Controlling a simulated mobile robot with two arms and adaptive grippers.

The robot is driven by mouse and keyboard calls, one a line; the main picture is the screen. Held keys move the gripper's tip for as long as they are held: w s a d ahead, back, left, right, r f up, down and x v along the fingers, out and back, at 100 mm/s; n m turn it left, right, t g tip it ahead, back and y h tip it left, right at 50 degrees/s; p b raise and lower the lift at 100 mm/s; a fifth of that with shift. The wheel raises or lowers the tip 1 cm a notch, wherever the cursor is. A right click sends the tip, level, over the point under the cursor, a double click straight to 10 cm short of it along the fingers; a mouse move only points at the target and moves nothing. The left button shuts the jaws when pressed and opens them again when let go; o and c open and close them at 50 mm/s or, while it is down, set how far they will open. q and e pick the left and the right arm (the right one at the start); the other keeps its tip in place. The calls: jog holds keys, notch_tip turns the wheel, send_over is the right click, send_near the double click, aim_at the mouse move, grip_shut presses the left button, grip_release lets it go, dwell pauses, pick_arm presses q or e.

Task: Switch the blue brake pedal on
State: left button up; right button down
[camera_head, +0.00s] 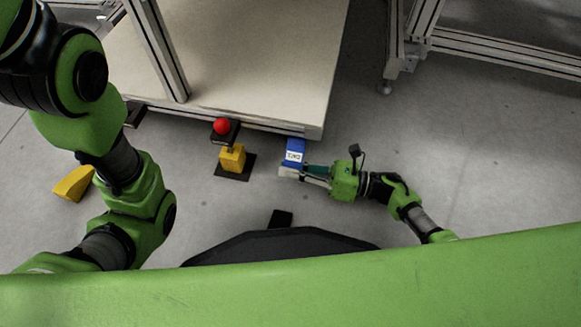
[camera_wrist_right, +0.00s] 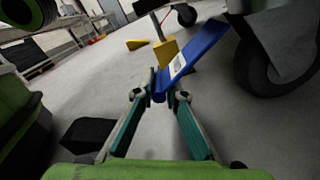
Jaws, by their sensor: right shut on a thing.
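The blue brake pedal (camera_head: 294,150) with a white label sits at the table's front edge, low near the floor. My right gripper (camera_head: 287,170) reaches it from the right and is shut on its near end. In the right wrist view the pedal (camera_wrist_right: 200,52) is a tilted blue plate, its lower end between the two fingertips (camera_wrist_right: 165,88). My left arm crosses the left of the head view, but its gripper is out of view.
A red knob (camera_head: 222,126) and a yellow block (camera_head: 232,158) on a dark plate stand left of the pedal. A yellow wedge (camera_head: 73,184) lies farther left. A dark caster wheel (camera_wrist_right: 275,68) is right of the pedal. Floor right of my arm is clear.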

jog(key=shift+d, duration=0.1)
dwell(0.3)
jog(key=c, duration=2)
grip_release()
jog(key=shift+c, duration=0.2)
jog(key=v, duration=1.2)
jog(key=shift+s, duration=0.1)
